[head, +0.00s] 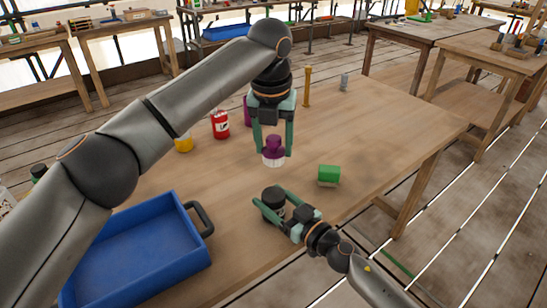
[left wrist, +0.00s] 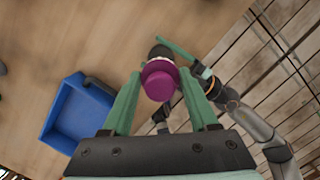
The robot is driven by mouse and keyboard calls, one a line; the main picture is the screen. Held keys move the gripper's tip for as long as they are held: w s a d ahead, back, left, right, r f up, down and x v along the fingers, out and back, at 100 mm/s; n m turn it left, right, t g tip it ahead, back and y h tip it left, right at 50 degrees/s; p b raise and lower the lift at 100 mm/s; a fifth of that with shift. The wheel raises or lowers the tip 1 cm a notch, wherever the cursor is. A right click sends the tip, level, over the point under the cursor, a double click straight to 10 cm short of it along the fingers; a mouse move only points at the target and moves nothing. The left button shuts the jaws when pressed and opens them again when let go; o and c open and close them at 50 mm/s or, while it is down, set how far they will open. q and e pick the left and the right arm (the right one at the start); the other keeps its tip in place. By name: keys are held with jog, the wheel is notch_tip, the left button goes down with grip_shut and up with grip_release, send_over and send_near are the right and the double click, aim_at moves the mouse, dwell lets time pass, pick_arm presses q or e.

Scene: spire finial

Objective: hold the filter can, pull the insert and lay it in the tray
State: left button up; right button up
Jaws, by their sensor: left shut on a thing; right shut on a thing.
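The insert (head: 273,147), with a purple knobbed top and a pale lower part, is between the fingers of my left gripper (head: 273,153), which is shut on it. It hangs clear above the table, apart from the can. The left wrist view shows its purple top (left wrist: 159,82). The dark filter can (head: 272,194) stands on the table, with my right gripper (head: 270,202) shut around it. In the left wrist view the can (left wrist: 160,51) is partly hidden behind the insert. The blue tray (head: 135,255) is at the lower left, empty where visible; my left arm covers part of it.
A green block (head: 328,175) lies right of the can. A red can (head: 220,125), a yellow item (head: 184,143) and a wooden peg (head: 307,88) stand farther back. The tray's dark handle (head: 203,218) faces the can. The table's right side is clear.

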pick_arm(q)
jog(key=shift+r, duration=1.45)
pick_arm(e)
jog(key=o, duration=1.4)
jog(key=shift+o, duration=0.2)
